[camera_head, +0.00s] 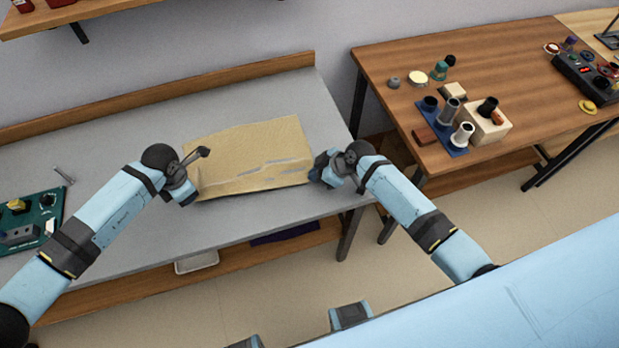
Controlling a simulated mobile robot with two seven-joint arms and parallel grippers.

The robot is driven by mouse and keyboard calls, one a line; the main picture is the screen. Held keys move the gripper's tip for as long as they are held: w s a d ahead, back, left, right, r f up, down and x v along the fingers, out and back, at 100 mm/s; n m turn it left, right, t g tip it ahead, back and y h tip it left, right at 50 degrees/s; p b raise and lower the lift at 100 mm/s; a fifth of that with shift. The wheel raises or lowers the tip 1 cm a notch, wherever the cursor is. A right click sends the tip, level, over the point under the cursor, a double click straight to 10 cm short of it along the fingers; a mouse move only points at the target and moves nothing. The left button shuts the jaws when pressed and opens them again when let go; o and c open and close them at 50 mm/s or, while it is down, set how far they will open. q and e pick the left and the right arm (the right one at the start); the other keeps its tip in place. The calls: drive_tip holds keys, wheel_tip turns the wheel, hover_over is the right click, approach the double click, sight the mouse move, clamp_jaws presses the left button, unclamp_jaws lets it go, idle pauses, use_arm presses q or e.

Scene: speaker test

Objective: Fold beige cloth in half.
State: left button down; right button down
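The beige cloth (245,151) lies spread on the grey worktable, roughly rectangular, with wrinkles and light patches near its front right part. My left gripper (191,197) is at the cloth's front left corner. My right gripper (318,176) is at its front right corner. Both grippers point down close to the cloth's edge. The fingertips are small and partly hidden by the wrists, so I cannot tell whether either one is open, shut or holding the cloth.
A green device (30,222) stands at the table's left end. A wooden table (480,85) on the right holds a blue rack (440,127), a cream block (484,124) and several small parts.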

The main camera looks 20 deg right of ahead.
drive_tip(key=shift+r, duration=2.5)
